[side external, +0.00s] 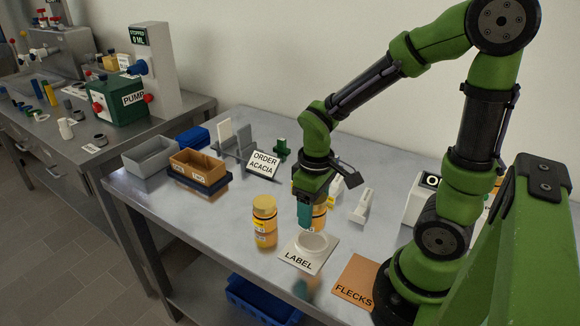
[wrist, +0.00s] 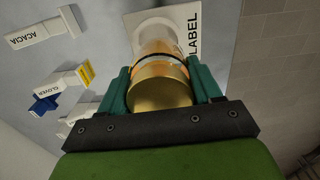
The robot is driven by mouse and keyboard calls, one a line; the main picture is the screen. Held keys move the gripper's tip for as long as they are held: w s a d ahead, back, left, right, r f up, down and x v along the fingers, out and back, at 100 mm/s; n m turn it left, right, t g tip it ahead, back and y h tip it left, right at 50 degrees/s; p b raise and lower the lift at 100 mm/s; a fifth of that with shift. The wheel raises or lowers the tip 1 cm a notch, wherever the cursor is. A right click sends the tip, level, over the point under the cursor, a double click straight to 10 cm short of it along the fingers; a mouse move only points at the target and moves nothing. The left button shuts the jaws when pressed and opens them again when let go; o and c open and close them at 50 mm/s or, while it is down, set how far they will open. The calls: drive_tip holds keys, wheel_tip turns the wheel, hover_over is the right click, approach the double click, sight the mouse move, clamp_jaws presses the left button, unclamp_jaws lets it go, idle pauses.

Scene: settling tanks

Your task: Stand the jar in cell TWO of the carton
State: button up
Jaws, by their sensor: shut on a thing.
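My gripper (side external: 306,212) is shut on an amber jar (side external: 320,214), partly hidden behind a teal finger in the side view. In the wrist view the jar's gold lid (wrist: 158,88) sits between the two teal fingers of my gripper (wrist: 162,92). The jar is by the white LABEL plate (side external: 300,262) with its round ring; I cannot tell whether it touches it. A second amber jar (side external: 264,222) with a gold lid stands upright to the left. The brown carton (side external: 197,166) sits on a dark blue base at the table's far left; its cell labels are too small to read.
A grey bin (side external: 150,156) stands left of the carton. An ORDER ACACIA sign (side external: 263,164) stands at the back. A brown FLECKS mat (side external: 355,281) lies at the front right. White ACACIA (wrist: 38,32) and CLOVER (wrist: 55,88) pieces lie nearby. Table left of the second jar is clear.

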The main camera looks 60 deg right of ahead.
wheel_tip(320, 180, up, 3)
drive_tip(key=shift+f, duration=0.15)
drive_tip(key=w+r, duration=0.2)
drive_tip(key=r, duration=0.1)
drive_tip(key=shift+w+a, duration=0.1)
drive_tip(key=shift+w, duration=0.2)
drive_tip(key=w+a+r, duration=0.1)
drive_tip(key=w+r, duration=0.3)
drive_tip(key=w, duration=0.5)
drive_tip(key=m, duration=0.2)
hover_over(351, 199)
wheel_tip(351, 199, down, 6)
drive_tip(key=shift+n, duration=0.9)
wheel_tip(351, 199, down, 11)
drive_tip(key=shift+d+r, duration=0.1)
drive_tip(key=shift+r, duration=0.05)
